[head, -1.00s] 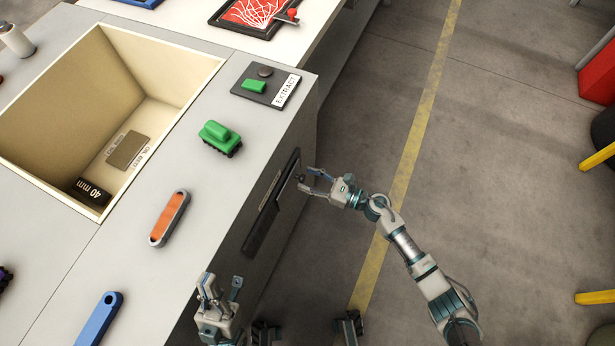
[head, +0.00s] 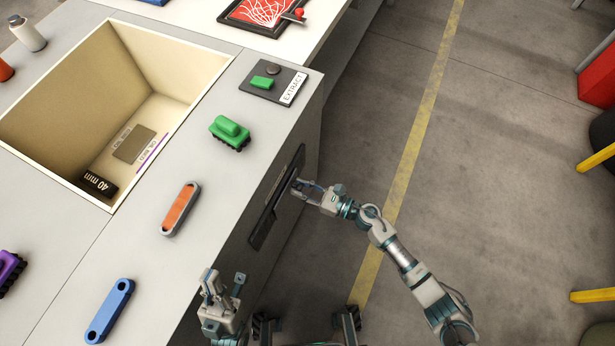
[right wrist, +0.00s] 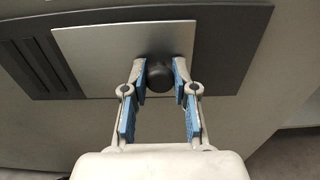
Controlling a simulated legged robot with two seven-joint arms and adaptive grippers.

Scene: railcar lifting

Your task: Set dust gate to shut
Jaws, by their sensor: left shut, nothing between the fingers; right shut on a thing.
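The dust gate is on the cabinet's side face, a dark panel (head: 262,232) with a flat metal plate (right wrist: 95,60) and a round dark knob (right wrist: 160,76). My right gripper (head: 296,187) is at the panel, its fingers shut on the knob, one on each side in the right wrist view (right wrist: 160,80). Slots (right wrist: 38,65) show at the left of the plate in the right wrist view. In the head view the gripper hides the knob. My left gripper (head: 223,284) is shut and empty, near the cabinet's lower front edge, apart from the gate.
A deep cream bin (head: 196,90) opens at left.

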